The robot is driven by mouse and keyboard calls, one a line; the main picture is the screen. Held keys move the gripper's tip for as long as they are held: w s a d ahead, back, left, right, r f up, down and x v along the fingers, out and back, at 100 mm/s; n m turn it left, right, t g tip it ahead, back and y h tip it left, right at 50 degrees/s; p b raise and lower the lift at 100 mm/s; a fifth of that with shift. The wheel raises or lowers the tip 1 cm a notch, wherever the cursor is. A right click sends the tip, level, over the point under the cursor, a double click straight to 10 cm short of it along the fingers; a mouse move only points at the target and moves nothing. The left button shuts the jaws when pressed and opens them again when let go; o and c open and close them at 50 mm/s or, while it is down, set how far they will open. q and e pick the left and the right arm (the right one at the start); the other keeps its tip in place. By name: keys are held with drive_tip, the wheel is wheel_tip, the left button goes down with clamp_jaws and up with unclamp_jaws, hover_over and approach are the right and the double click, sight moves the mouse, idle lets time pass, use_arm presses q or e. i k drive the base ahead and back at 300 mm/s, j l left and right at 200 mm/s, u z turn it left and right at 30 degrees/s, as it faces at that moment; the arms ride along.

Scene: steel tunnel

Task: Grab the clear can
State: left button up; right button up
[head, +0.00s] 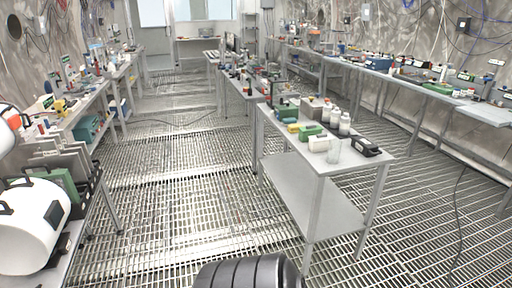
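A small clear can (333,152), see-through and hard to make out, stands near the front edge of the nearest centre table (318,180). A white block (319,144) is just left of it and a black device (366,147) just right of it. Neither of my grippers can be made out in the head view. A black ribbed rounded part at the bottom edge looks like part of my own body.
White bottles (345,124), green boxes (310,133) and other small items crowd the table behind the can. A lower shelf (310,190) is bare. Benches line both walls. A white cylinder (30,225) is at left. Grated floor (180,215) is open left of the table.

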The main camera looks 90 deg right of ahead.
sight(334, 147)
drive_tip(key=z, duration=3.4)
